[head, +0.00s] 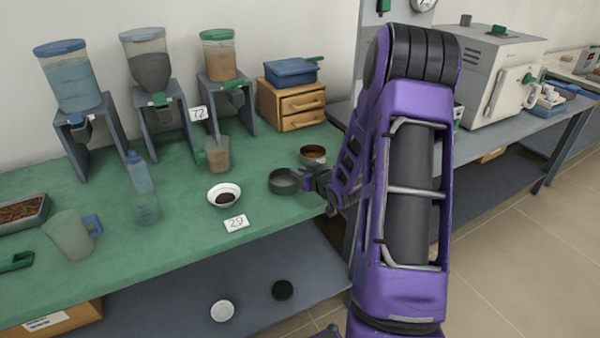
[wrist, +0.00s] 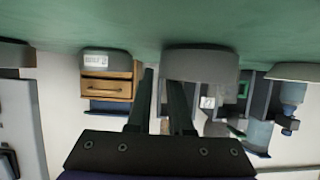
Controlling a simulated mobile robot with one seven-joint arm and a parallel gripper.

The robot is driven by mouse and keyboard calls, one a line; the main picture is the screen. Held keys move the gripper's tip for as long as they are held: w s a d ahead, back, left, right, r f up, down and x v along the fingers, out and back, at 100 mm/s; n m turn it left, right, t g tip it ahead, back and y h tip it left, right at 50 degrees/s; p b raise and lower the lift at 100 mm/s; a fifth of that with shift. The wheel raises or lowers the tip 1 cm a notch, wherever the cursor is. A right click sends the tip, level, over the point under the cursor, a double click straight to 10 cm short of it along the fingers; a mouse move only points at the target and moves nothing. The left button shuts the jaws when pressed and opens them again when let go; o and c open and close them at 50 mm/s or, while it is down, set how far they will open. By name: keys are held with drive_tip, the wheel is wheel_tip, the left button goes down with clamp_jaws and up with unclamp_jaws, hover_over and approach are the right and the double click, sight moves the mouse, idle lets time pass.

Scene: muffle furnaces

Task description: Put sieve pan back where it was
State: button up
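The sieve pan, a round dark grey pan (head: 284,181), stands on the green table near its right front edge. It appears empty. In the wrist view, which is upside down, the grey pan (wrist: 205,62) is at upper centre. My gripper (head: 310,180) is at the pan's right side in the head view, partly hidden by my purple arm. In the wrist view my gripper (wrist: 160,78) has its fingers apart. The pan's near wall edge appears between them, with one finger tip hidden by the pan wall. I see a gap at the outer finger.
A round pan with brown contents (head: 313,153) stands just behind. A white bowl (head: 224,195) and a "29" card (head: 236,222) are to the left. A wooden drawer box (head: 296,104) and dispensers (head: 150,75) stand at the back. A furnace (head: 497,75) is at the right.

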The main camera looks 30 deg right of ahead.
drive_tip(key=shift+o, duration=0.7)
drive_tip(key=shift+r, duration=0.3)
drive_tip(key=p+v, duration=0.1)
drive_tip(key=v, duration=1.1)
drive_tip(key=shift+p, duration=0.4)
drive_tip(key=shift+w+d, duration=0.1)
